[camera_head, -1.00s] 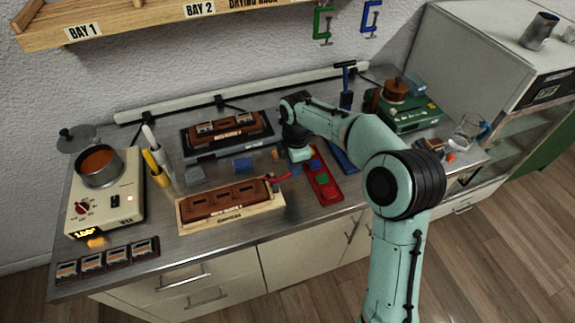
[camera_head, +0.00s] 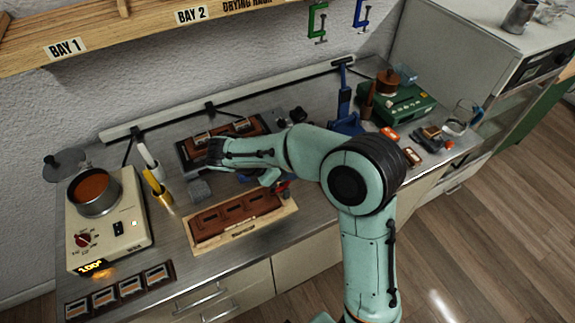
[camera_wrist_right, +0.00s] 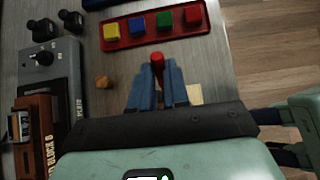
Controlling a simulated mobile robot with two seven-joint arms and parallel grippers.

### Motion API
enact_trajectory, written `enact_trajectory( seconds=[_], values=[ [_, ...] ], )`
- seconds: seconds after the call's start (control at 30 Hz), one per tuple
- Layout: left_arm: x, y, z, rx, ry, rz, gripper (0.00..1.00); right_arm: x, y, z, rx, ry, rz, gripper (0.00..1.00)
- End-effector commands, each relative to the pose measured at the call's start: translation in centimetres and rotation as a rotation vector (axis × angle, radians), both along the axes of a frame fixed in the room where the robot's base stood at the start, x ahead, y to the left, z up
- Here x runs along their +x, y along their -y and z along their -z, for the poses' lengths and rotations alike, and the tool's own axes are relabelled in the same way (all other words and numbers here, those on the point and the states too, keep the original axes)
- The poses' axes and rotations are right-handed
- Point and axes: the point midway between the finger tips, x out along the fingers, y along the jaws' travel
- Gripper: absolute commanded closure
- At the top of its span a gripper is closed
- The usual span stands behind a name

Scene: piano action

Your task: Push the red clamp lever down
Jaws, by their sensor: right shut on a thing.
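The clamping fixture is a pale wooden board (camera_head: 203,240) with a brown slotted block (camera_head: 235,215) on it, at the front of the bench. The red clamp lever (camera_head: 284,187) shows at the board's right end in the head view, partly hidden by my right arm. In the right wrist view my right gripper (camera_wrist_right: 157,76) has its blue fingers close around the lever's round red end (camera_wrist_right: 157,59). The rest of the lever is hidden behind the fingers. My left gripper is in neither view.
A red tray (camera_wrist_right: 125,43) with several coloured blocks lies just beyond the fingertips in the wrist view. A hot plate with a pot (camera_head: 95,208) and pen-like tools (camera_head: 157,182) stand to the left. Bare steel shows along the bench front.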

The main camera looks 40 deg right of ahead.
Motion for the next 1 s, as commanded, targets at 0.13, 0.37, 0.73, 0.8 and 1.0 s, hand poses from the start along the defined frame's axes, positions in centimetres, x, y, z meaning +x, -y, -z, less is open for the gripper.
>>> enact_trajectory(
  seconds=[0.13, 0.37, 0.73, 0.8, 1.0],
  values=[
    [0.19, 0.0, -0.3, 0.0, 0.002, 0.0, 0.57, 0.09, -0.3, -0.16, -0.042, -0.006, -0.005, 1.0],
    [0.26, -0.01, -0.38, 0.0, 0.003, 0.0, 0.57, 0.01, -0.41, -0.14, -0.066, -0.013, -0.001, 1.0],
    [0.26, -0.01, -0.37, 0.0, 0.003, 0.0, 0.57, -0.04, -0.38, -0.11, -0.066, -0.015, 0.0, 0.69],
    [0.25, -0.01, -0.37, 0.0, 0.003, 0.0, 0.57, -0.05, -0.4, -0.09, -0.066, -0.015, -0.001, 0.59],
    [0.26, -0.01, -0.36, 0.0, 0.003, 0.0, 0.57, -0.06, -0.42, -0.06, -0.064, -0.015, 0.0, 0.59]
  ],
)
